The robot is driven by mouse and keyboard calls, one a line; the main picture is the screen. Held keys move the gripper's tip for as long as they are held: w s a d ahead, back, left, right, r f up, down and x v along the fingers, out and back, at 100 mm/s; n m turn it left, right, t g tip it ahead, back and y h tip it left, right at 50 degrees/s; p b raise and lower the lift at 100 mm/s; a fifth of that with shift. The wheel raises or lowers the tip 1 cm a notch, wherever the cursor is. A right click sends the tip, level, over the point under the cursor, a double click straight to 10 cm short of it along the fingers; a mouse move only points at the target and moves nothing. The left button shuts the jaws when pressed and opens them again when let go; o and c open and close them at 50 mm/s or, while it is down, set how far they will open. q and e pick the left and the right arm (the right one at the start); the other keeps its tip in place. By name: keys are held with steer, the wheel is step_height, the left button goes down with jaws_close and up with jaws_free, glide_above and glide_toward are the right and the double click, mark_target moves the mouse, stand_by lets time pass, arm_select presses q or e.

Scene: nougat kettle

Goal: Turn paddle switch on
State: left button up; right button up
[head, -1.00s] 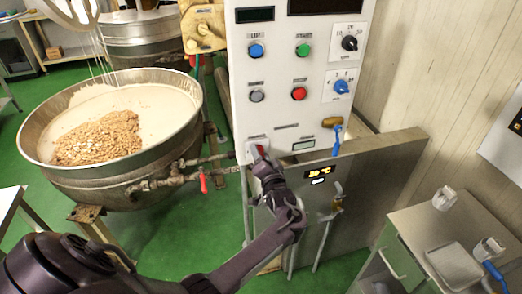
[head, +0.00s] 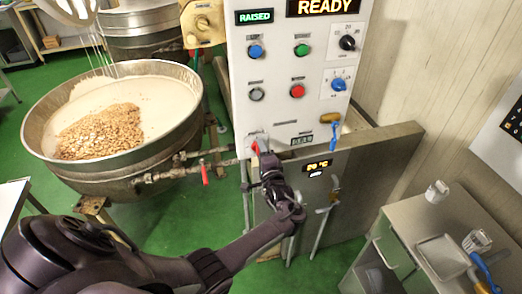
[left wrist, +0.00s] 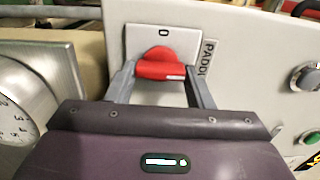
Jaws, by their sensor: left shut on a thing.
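The paddle switch is a red lever on a pale plate low on the left side of the white control panel. In the head view the red lever (head: 255,147) shows just beyond my left gripper (head: 263,156). In the left wrist view the red lever (left wrist: 160,64) sits between the two grey fingers of my left gripper (left wrist: 161,85), which is shut on it. A label partly reading "PADDL" (left wrist: 209,58) is beside the plate. The panel displays are lit, showing "RAISED" (head: 255,17) and "READY" (head: 323,7). My right gripper is not in view.
A large steel kettle (head: 185,125) with pale mix and nuts stands left of the panel, with pipes and a red-handled valve (head: 205,174) between. Buttons and knobs cover the panel above the switch. A grey cabinet (head: 400,240) stands at the lower right.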

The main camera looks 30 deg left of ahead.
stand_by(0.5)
arm_select(q)
steer(key=o, duration=1)
steer(key=shift+d, duration=0.15)
steer(key=b+v, duration=0.1)
steer(key=v, duration=0.6)
steer(key=shift+s+d, duration=0.2)
steer(key=shift+d, duration=0.05)
